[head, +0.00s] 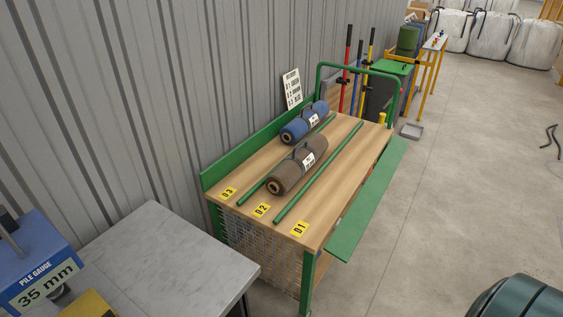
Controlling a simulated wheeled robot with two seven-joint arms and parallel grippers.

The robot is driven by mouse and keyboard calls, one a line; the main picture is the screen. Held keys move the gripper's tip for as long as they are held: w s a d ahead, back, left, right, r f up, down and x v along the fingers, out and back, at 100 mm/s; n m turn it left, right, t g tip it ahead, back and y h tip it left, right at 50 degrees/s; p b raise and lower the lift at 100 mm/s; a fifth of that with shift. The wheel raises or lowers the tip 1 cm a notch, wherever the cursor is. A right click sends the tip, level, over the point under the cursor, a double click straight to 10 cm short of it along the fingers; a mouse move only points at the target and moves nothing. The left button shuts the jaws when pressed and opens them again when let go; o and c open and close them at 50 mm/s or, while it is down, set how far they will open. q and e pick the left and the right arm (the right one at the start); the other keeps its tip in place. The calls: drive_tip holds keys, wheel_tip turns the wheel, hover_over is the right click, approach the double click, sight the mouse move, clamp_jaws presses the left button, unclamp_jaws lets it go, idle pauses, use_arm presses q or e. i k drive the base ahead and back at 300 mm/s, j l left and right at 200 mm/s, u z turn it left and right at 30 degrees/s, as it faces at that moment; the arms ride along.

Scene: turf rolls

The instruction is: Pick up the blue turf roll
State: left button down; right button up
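The blue turf roll (304,124) lies on its side on the wooden top of the green-framed bench (340,215), close to the green back board. It has a dark strap handle and a white label, and lies in the lane marked 03. A brown turf roll (287,176), also strapped and labelled, lies nearer, in the lane marked 02. The lane marked 01 is empty. Neither of my grippers shows in the head view.
Green rails (318,173) divide the bench lanes. A lettered sign (292,89) stands behind the blue roll, against the corrugated wall. A grey table (165,262) and a blue pile gauge (38,262) are at lower left.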

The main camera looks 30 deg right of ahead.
sight(301, 125)
drive_tip(key=k+l+z, duration=0.15)
drive_tip(key=l+z, duration=0.15)
drive_tip(key=l, duration=0.7)
drive_tip(key=k+l+z, duration=0.1)
drive_tip(key=l+z, duration=0.25)
drive_tip(key=l, duration=0.65)
